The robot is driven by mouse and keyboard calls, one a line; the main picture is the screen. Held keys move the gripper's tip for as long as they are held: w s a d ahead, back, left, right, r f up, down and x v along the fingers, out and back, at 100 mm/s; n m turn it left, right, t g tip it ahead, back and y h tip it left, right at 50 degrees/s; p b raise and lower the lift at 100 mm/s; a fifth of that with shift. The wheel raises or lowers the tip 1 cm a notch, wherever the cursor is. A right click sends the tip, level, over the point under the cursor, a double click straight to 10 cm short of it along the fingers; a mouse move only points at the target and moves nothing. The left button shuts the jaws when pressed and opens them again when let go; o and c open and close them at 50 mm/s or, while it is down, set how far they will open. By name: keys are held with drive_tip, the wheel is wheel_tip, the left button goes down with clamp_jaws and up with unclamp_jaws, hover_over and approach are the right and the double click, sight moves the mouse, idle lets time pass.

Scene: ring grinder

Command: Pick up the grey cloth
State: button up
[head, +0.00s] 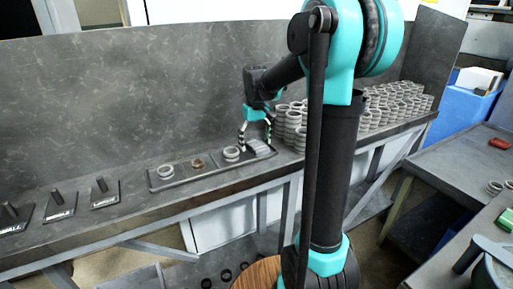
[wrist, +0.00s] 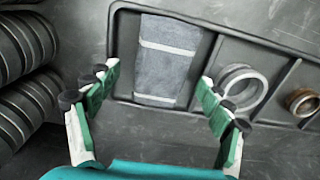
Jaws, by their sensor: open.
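The grey cloth (wrist: 165,62) is a folded block with two lighter bands. It lies in the end compartment of a dark tray (wrist: 216,68). In the head view the cloth (head: 260,148) lies at the tray's right end. My gripper (wrist: 158,85) is open, its fingers apart on either side of the cloth's near end in the wrist view. In the head view my gripper (head: 256,140) is over the cloth. The fingers do not visibly touch it, and their exact height above it I cannot tell.
A grey ring (wrist: 240,88) and a brown ring (wrist: 302,101) lie in the neighbouring compartments. Stacked rings (wrist: 22,55) stand close on the left in the wrist view; in the head view the stacks (head: 292,125) are right of the gripper. A back panel (head: 130,90) rises behind the bench.

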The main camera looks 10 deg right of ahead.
sight(255, 143)
drive_tip(key=c, duration=1.2)
drive_tip(key=shift+r, duration=0.1)
wheel_tip(255, 143, up, 20)
drive_tip(key=shift+f, duration=0.1)
drive_tip(key=o, duration=0.4)
drive_tip(key=c, duration=0.3)
drive_tip(key=shift+a+f, duration=0.1)
